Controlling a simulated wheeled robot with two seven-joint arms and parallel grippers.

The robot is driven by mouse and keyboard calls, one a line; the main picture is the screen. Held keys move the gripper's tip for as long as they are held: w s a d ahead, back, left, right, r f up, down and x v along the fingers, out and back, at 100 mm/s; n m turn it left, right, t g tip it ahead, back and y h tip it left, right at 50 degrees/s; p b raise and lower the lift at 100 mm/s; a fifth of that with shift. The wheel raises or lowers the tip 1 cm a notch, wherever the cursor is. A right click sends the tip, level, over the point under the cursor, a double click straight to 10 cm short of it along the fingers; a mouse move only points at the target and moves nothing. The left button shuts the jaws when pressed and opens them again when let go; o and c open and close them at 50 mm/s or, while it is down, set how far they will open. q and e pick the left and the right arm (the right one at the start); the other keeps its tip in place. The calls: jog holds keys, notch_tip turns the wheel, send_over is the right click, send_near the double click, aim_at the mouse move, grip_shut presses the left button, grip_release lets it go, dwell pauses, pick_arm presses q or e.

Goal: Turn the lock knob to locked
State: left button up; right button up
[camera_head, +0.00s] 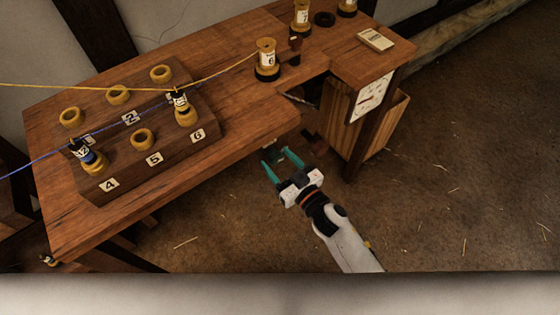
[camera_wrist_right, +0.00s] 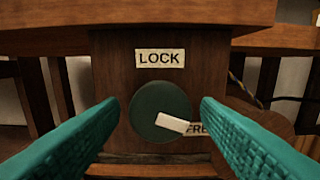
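The lock knob (camera_wrist_right: 152,101) is a dark green disc on a wooden upright in the right wrist view. Its white pointer (camera_wrist_right: 173,122) points down and right, toward a partly covered label (camera_wrist_right: 198,130) reading "FRE". A "LOCK" label (camera_wrist_right: 160,58) sits straight above the knob. My right gripper (camera_head: 279,158) is open, its teal fingers below and in front of the table's front edge. In the wrist view its fingers lie either side of the knob, with nothing between them; I cannot tell how far off it is. I cannot make out the knob in the head view. My left gripper is not in view.
The table (camera_head: 232,135) overhangs the knob. On it are a numbered peg board (camera_head: 105,165) with rings and bobbins, yellow and blue strands, and a bobbin marked 6 (camera_head: 266,57). The floor (camera_head: 450,190) is clear.

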jog(key=c, duration=0.9)
jog(key=shift+n, duration=0.3)
jog(key=n, duration=0.4)
jog(key=n+b, duration=0.1)
jog(key=n, duration=0.4)
jog(key=shift+d, duration=0.1)
jog(key=n+b, duration=0.1)
jog(key=n, duration=0.5)
jog(key=n+b, duration=0.1)
jog(key=n, duration=0.5)
jog(key=shift+b, duration=0.35)
jog(key=shift+n, duration=0.3)
